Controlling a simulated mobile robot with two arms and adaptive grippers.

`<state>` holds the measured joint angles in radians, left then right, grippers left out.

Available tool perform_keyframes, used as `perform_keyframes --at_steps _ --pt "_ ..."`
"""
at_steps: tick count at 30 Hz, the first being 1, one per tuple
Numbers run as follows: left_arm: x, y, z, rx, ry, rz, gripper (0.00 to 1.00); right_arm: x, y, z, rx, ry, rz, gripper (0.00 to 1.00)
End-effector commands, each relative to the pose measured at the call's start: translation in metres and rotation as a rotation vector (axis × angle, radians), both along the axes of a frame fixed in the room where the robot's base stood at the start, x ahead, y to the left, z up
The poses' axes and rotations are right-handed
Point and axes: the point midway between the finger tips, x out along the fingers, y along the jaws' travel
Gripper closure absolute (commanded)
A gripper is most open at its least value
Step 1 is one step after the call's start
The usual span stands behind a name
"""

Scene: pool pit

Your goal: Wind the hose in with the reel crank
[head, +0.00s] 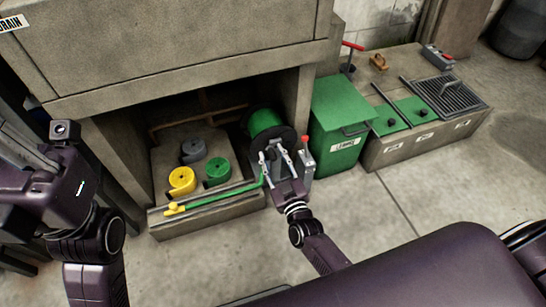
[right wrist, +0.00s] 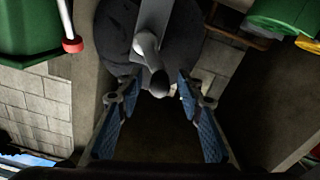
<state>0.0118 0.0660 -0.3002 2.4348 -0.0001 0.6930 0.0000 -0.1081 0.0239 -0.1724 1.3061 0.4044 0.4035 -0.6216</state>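The hose reel has a dark round flange (head: 272,143) and green hose (head: 263,122) wound on it, inside the low opening. A green length of hose (head: 226,197) runs left along the ledge to a yellow nozzle (head: 173,209). My right gripper (head: 275,152) is in front of the reel. In the right wrist view, the grey crank arm (right wrist: 152,18) and its dark-ended handle (right wrist: 158,80) lie between the spread blue-padded fingers of this gripper (right wrist: 156,86), with gaps on both sides. My left arm (head: 50,190) is at the left; its fingers do not show.
A red-tipped lever (head: 306,145) stands close to the right gripper. A green bin (head: 340,125) is to the right. The concrete walls confine the opening.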

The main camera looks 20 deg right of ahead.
Motion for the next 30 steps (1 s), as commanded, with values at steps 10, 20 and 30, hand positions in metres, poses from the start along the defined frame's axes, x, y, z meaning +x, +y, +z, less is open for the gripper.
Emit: perform_keyframes --at_steps 10,20,30 --pt "0.0 -0.0002 0.0001 0.0 0.0 0.0 1.0 -0.0003 0.0 0.0001 0.0 0.0 0.0 0.96" --pt "-0.0004 -0.0001 0.0016 -0.001 -0.002 -0.001 1.0 -0.0004 -0.0007 0.001 0.016 0.0 0.0 1.0" --pt "0.002 0.0012 0.0005 -0.005 0.027 -0.002 1.0 -0.0001 -0.0079 0.0075 0.192 0.007 0.0 1.0"
